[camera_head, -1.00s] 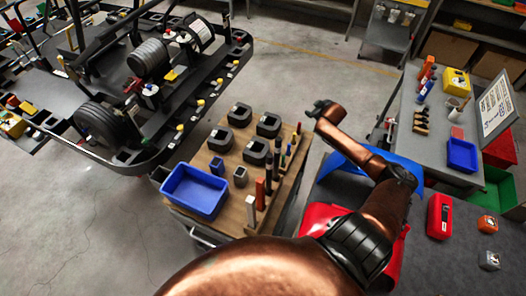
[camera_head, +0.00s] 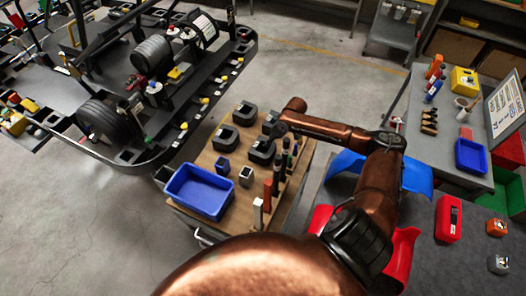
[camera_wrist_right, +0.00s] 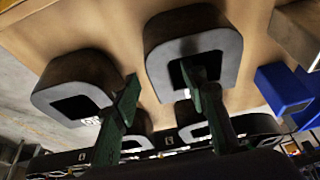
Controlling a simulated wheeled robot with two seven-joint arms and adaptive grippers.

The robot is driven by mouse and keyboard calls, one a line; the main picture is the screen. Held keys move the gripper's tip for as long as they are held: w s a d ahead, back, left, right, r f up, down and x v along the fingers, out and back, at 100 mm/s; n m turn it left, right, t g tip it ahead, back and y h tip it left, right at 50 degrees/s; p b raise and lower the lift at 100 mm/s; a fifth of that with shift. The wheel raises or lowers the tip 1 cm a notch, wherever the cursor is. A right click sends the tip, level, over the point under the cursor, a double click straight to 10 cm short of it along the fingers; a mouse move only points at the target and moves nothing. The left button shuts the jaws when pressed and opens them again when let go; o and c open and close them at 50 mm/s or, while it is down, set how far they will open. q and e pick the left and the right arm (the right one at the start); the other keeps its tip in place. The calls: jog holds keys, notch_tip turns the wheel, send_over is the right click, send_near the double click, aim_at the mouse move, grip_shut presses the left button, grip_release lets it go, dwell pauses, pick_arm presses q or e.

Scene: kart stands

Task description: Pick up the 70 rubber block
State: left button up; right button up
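Several thick black blocks, each with a square opening, stand on the wooden cart top: back left (camera_head: 244,112), back right (camera_head: 270,120), front left (camera_head: 226,137) and front right (camera_head: 260,150). I cannot read a 70 on any of them. In the right wrist view, one block (camera_wrist_right: 160,65) is near the right fingertip and another (camera_wrist_right: 52,80) is to the left. My right gripper (camera_wrist_right: 160,80) is open and empty, its two green fingers apart, with the right fingertip overlapping one block's opening. Contact cannot be told. My left gripper is not in view.
A blue bin (camera_head: 200,210) sits at the cart's front left. A small blue block (camera_head: 222,166) and a small grey block (camera_head: 246,175) stand beside it. Upright sticks, one red-brown (camera_head: 267,192), line the right edge. A kart (camera_head: 110,160) stands to the left.

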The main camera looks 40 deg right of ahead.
jog(key=shift+x, duration=1.05)
jog(key=shift+w+f, duration=0.1)
jog(key=shift+f, duration=0.1)
jog(key=c, duration=0.4)
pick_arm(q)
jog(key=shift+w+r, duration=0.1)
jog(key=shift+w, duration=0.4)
pick_arm(e)
grip_shut()
jog(key=shift+r, duration=0.1)
